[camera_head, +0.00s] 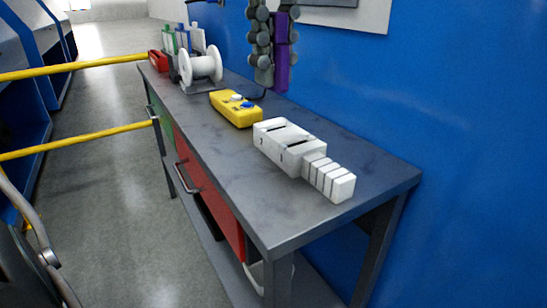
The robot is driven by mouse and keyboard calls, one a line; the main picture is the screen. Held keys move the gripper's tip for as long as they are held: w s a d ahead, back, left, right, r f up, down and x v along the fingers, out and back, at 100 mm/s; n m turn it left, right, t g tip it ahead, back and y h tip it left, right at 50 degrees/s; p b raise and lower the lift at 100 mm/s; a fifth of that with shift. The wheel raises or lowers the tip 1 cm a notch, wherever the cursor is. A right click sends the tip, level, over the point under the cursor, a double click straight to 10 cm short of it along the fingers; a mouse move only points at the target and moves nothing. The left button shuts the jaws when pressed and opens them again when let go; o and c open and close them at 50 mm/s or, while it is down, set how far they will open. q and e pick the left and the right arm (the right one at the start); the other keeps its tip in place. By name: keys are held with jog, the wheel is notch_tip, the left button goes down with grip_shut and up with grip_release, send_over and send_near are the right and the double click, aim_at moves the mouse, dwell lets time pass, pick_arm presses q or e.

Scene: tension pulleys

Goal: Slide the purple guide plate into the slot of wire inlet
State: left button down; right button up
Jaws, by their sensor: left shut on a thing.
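A purple guide plate (282,65) stands upright, high at the top centre, against the blue wall. Grey round pulleys (259,33) line its left side and cover part of its top; I cannot tell whether it touches them. My right gripper is out of view.
The grey bench (200,122) runs diagonally along the blue wall. A yellow device (236,110), a white spool (202,65) and a red box (158,61) stand on it. The near end of the bench top is clear. Yellow rails (80,141) cross at the left.

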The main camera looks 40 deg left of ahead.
pick_arm(q)
send_over(274, 207)
notch_tip(274, 207, down, 15)
jog(key=shift+r, duration=0.2)
notch_tip(274, 207, down, 2)
jog(key=shift+f+b, duration=0.25)
jog(key=shift+b, duration=0.2)
jog(key=shift+a+f, duration=0.1)
jog(key=shift+f, duration=0.2)
jog(key=shift+r, duration=0.1)
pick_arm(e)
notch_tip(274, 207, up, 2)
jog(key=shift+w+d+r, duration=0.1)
pick_arm(q)
jog(key=shift+f+b, duration=0.2)
jog(key=shift+b, duration=0.1)
jog(key=c, duration=1.6)
grip_release()
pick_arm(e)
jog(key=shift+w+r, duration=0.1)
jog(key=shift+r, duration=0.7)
